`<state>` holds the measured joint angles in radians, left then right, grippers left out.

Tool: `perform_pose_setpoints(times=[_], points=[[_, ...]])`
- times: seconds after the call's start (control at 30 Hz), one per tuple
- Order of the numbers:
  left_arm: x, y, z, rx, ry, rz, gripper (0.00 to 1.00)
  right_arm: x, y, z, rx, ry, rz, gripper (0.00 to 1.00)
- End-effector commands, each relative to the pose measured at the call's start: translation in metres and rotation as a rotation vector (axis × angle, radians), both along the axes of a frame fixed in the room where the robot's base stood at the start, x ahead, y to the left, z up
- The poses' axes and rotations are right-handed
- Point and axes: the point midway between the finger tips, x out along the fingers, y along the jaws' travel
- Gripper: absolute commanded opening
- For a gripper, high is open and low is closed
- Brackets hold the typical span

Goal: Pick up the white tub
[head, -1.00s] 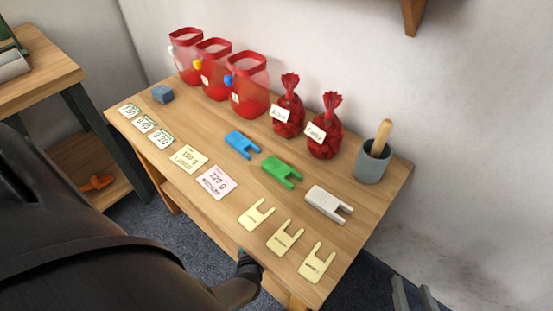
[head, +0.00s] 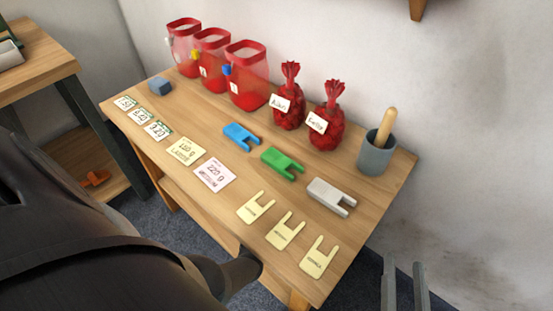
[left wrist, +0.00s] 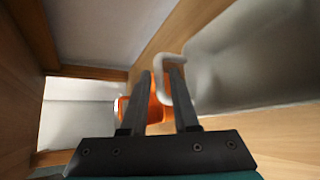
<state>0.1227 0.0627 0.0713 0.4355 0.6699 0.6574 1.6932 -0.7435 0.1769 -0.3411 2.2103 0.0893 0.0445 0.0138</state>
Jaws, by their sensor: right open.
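I cannot make out a white tub for certain. In the left wrist view a pale, box-like surface (left wrist: 80,118) shows at left, and a large grey-white surface (left wrist: 255,55) fills the right; I cannot tell whether either is the tub. My left gripper (left wrist: 159,75) is open there, its fingers in front of an orange thing (left wrist: 155,108) and a white bent hook or handle; nothing is clearly gripped. In the head view my left arm reaches the table's front edge and its gripper is hidden. My right gripper (head: 405,275) is open and empty, right of the table.
The table (head: 190,205) holds red bags (head: 247,85), a grey cup (head: 376,155) with a wooden handle, coloured blocks (head: 282,162) and cards (head: 213,176). A shelf unit (head: 50,75) stands at left, with an orange thing (head: 95,178) low down. Wooden boards surround the left gripper.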

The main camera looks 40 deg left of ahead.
Motion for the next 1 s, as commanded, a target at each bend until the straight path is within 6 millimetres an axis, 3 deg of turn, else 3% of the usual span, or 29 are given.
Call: perform_pose_setpoints(times=[0.33,0.6,1.0], points=[[0.0013,0.0007,-0.0003,0.0,0.0,0.0,0.27,-0.0012,0.0005,0.0013,0.009,-0.013,-0.001,0.5],[0.0012,0.0006,-0.0003,0.0,0.0,0.0,0.0,-0.0011,0.0005,0.001,0.009,-0.012,-0.001,0.5],[0.0011,0.0004,-0.0005,0.0,0.0,0.0,0.0,-0.001,0.0004,0.0008,0.008,-0.011,-0.001,0.5]])
